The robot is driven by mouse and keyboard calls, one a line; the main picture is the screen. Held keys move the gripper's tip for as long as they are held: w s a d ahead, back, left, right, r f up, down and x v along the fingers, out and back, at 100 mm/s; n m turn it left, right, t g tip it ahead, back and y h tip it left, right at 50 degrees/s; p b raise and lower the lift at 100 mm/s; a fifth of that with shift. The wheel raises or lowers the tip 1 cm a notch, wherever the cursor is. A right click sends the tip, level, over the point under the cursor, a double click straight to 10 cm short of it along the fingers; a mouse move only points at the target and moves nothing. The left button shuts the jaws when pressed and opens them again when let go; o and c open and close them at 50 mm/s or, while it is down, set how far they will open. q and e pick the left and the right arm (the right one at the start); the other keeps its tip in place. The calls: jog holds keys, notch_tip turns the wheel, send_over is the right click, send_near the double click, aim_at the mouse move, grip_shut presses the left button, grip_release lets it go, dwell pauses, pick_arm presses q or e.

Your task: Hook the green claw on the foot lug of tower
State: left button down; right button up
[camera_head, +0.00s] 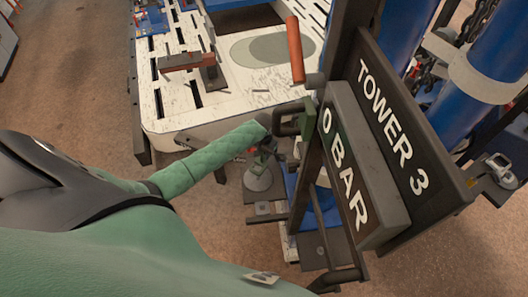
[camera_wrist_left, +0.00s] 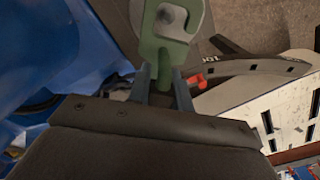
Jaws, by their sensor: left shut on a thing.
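The green claw (camera_wrist_left: 163,42) is in the left wrist view, gripped at its lower stem between my left gripper's fingers (camera_wrist_left: 166,88). A grey rounded piece (camera_wrist_left: 188,12) shows at or behind the claw's notch; I cannot tell whether it is the foot lug or whether they touch. In the head view my left gripper (camera_head: 268,146) is at the end of the green-sleeved arm, left of the dark tower frame (camera_head: 312,172). The tower carries a "TOWER 3" sign (camera_head: 393,124) and a "0 BAR" plate (camera_head: 345,165). My right gripper is not in view.
An orange handle (camera_head: 295,50) rises beside the tower. Blue cylinders (camera_head: 488,62) stand at the right. Brown floor is open at the upper left.

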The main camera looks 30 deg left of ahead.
aim_at(264, 161)
pick_arm(q)
jog(key=shift+w+f+b, duration=0.1)
jog(key=shift+f+b, duration=0.2)
jog(key=shift+f, duration=0.55)
jog(key=shift+f+b, duration=0.4)
jog(key=shift+f, duration=0.55)
jog(key=shift+f+b, duration=0.3)
jog(key=shift+f, duration=1.2)
jog(key=shift+f+b, duration=0.45)
jog(key=shift+f, duration=0.15)
jog(key=c, duration=1.2)
grip_release()
jog(key=shift+c, duration=0.2)
jog(key=shift+o, duration=0.3)
jog(key=shift+f, duration=0.1)
jog(key=shift+r, duration=0.35)
notch_tip(264, 161, up, 6)
jog(key=shift+f+b, duration=0.1)
jog(key=shift+b, duration=1.1)
jog(key=shift+r, duration=0.7)
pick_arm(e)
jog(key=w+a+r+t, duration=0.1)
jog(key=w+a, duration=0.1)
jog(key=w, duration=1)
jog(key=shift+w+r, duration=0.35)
